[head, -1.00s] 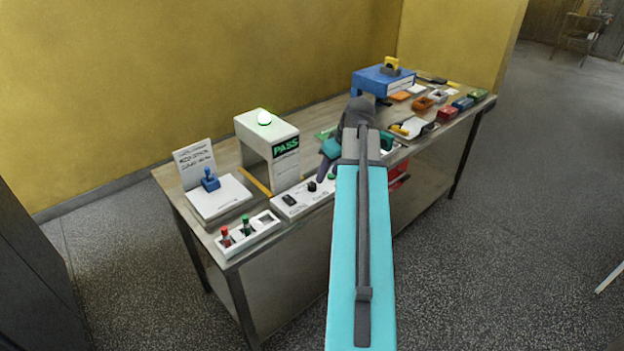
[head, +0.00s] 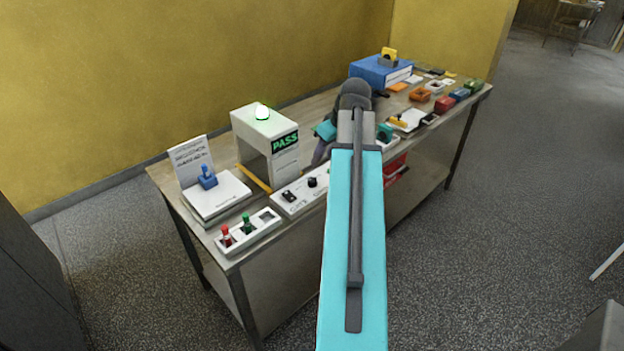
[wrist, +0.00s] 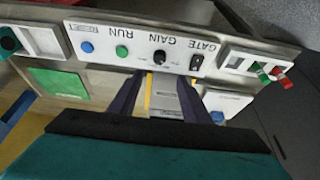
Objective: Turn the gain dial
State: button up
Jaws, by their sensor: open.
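The gain dial is a small black knob (head: 312,182) on a white control panel (head: 296,204) at the table's front edge. In the wrist view the panel appears upside down, with the dial (wrist: 160,57) by the word GAIN, between the black GATE switch (wrist: 196,62) and the green RUN button (wrist: 121,51). My gripper (wrist: 161,80) is open and empty. Its dark fingers straddle the dial's position in the wrist picture, apart from it. In the head view a dark finger shows behind the panel; my arm hides most of the gripper and the panel's right part.
A white arch (head: 262,125) with a PASS display and lit lamp stands behind the panel, close to my gripper. A blue stand (head: 375,73) and several small items are right.

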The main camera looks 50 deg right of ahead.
aim_at(312, 180)
jog(key=shift+p+x, duration=1.95)
jog(key=shift+x, duration=4.75)
jog(key=shift+s+f, duration=0.1)
jog(key=shift+c, duration=0.2)
jog(key=c, duration=1)
jog(key=shift+a, duration=0.3)
jog(key=shift+d, duration=0.1)
